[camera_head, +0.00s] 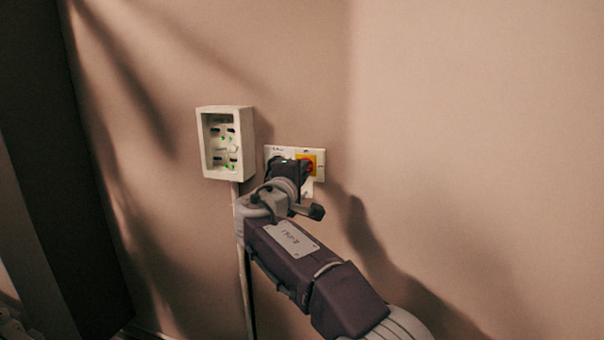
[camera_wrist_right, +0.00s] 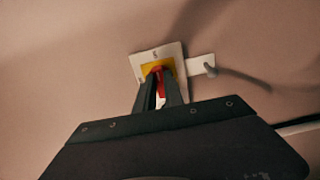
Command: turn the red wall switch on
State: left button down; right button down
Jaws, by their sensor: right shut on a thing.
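The red wall switch (camera_head: 309,166) sits on a yellow square on a white plate (camera_head: 321,152) on the wall. In the right wrist view the red switch (camera_wrist_right: 160,83) shows between the two dark fingers of my right gripper (camera_wrist_right: 159,90). The right gripper (camera_head: 304,168) is shut on the red switch, and its fingers and wrist cover part of the plate in the head view. The switch's exact turn angle is hard to tell. My left gripper is in neither view.
A white wall box (camera_head: 247,145) with several green lights is left of the switch. A cable (camera_head: 242,265) runs down the wall below it. A second white plate (camera_head: 275,151) is partly hidden beside the switch. The wall at the right is bare.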

jog(key=c, duration=1.4)
grip_release()
jog(key=shift+c, duration=0.2)
jog(key=shift+s, duration=0.1)
